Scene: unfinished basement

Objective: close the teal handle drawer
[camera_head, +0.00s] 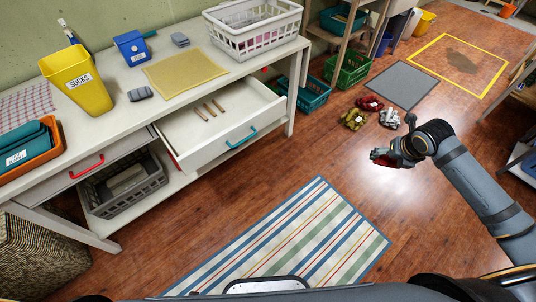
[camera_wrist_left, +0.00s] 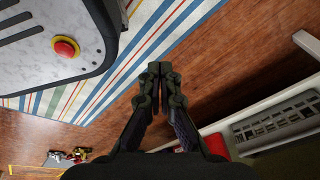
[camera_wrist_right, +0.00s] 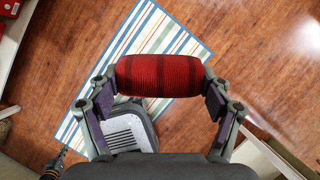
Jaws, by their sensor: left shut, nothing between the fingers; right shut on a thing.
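The drawer with the teal handle (camera_head: 241,138) is white and stands pulled out from the white workbench in the head view. Its open inside (camera_head: 185,133) holds a few short brown sticks (camera_head: 209,109). My right gripper (camera_head: 381,156) is to the right of the drawer, well apart from it over the floor. It is shut on a red, dark-striped roll (camera_wrist_right: 158,76), clear in the right wrist view. My left gripper (camera_wrist_left: 158,72) shows only in the left wrist view, its fingers together and empty, above the wood floor and striped rug.
A drawer with a red handle (camera_head: 87,166) is left of the teal one. The benchtop holds a yellow socks bin (camera_head: 78,84), a blue box (camera_head: 132,48) and a white basket (camera_head: 252,40). A striped rug (camera_head: 300,240) lies before the bench. Crates and rolled bundles lie beyond.

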